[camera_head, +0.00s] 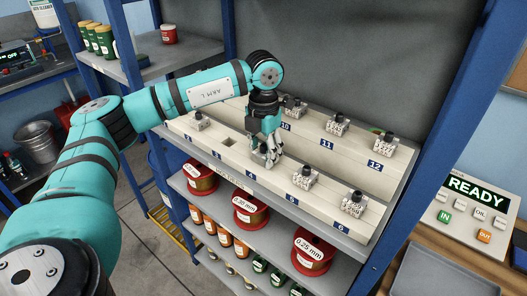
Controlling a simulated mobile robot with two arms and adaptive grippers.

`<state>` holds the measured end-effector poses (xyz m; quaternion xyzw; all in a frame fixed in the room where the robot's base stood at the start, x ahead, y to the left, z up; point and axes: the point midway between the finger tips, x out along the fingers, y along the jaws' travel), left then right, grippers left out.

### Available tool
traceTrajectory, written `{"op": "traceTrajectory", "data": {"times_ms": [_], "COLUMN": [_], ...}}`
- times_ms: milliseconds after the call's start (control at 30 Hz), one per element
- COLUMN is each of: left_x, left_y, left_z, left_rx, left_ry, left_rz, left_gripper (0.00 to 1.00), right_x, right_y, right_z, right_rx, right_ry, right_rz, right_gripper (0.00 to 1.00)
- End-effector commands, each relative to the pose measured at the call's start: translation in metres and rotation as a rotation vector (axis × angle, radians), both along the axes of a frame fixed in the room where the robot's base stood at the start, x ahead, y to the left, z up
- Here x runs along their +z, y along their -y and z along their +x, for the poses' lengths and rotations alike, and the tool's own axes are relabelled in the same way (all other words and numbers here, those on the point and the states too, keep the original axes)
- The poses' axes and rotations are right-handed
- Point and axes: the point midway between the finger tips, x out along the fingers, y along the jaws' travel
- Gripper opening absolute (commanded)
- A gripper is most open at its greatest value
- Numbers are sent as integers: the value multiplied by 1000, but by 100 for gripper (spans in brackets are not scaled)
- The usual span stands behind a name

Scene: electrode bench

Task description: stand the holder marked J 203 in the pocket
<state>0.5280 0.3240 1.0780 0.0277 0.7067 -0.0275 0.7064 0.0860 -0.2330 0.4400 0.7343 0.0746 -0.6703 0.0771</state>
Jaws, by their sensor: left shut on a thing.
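My left gripper (271,158) points down over the front row of the pale rack (225,165), near the label 4. It is shut on a small holder that is mostly hidden by the fingers; I cannot read its marking or tell whether it is seated. A square empty pocket (228,141) shows in the front row, left of the gripper, above the label 3. My right gripper is not in view.
Holders stand in the front row at left (199,121) and right of my gripper (305,177), (353,204). More stand in the back row (338,123). A blue post (440,130) rises at right. Wire spools (312,255) sit on the shelf below.

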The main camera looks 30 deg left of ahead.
Motion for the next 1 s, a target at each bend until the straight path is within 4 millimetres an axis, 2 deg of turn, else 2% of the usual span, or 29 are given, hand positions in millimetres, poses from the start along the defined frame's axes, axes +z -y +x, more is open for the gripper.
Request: {"op": "traceTrajectory", "data": {"times_ms": [67,100,300,533,667,767,1000], "left_x": [1,1,1,0,6,20,72], "left_y": [0,0,0,0,0,1,1], "left_z": [0,0,0,0,0,1,1], "left_rx": [0,0,0,0,0,0,-1], "left_ry": [1,1,1,-2,0,2,5], "left_rz": [0,0,0,0,0,-1,-2], "left_gripper": [0,43,69,69,69,69,69], "right_x": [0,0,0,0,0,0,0], "right_y": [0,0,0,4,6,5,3], "right_z": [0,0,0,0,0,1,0], "right_rx": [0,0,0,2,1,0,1], "right_ry": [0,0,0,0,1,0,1], "right_rz": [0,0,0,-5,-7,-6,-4], "right_gripper": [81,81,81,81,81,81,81]}}
